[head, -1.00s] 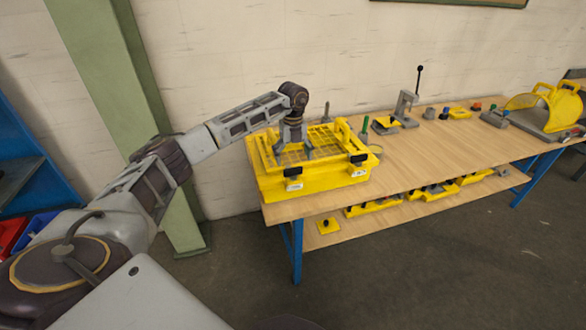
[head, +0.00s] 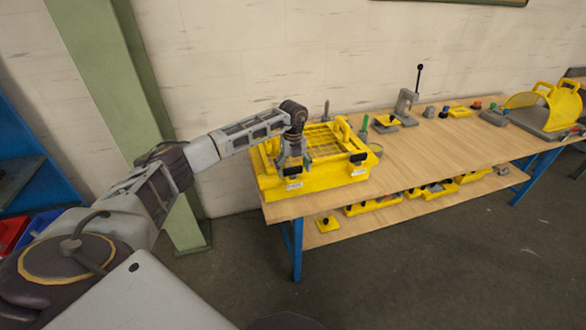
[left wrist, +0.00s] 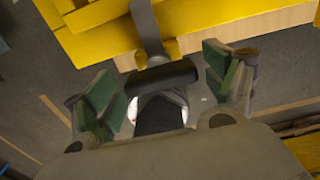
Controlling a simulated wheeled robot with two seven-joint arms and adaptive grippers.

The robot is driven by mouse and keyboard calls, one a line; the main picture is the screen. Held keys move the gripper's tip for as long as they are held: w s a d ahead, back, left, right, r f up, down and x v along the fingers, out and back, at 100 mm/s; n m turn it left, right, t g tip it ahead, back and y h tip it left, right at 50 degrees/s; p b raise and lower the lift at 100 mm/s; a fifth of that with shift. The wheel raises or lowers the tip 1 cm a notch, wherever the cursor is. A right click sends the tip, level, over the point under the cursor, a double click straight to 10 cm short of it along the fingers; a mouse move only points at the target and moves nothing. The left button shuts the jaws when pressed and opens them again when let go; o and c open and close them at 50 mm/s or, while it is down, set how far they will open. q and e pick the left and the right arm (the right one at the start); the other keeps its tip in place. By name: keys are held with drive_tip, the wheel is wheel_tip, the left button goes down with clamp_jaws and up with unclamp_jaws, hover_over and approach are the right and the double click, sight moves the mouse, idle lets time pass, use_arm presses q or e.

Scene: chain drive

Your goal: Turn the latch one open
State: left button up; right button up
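A yellow case with a grid lid (head: 328,183) sits at the left end of the bench. It has two dark-handled latches on its front; which one is latch one is not marked. The left latch (head: 293,186) is mostly behind my left gripper (head: 293,165); the right latch (head: 358,158) shows clear. In the left wrist view, my left gripper (left wrist: 162,88) is open, its green-padded fingers on either side of the left latch's dark crossbar (left wrist: 162,78). I cannot tell whether they touch it. My right gripper is not in view.
The wooden bench top (head: 440,146) runs right, with small fixtures and a lever press (head: 406,102) along its back. A yellow guard (head: 547,103) stands at the far right. A lower shelf (head: 345,228) holds yellow parts. Open floor lies in front.

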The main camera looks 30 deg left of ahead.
use_arm(q)
drive_tip(key=c, duration=0.7)
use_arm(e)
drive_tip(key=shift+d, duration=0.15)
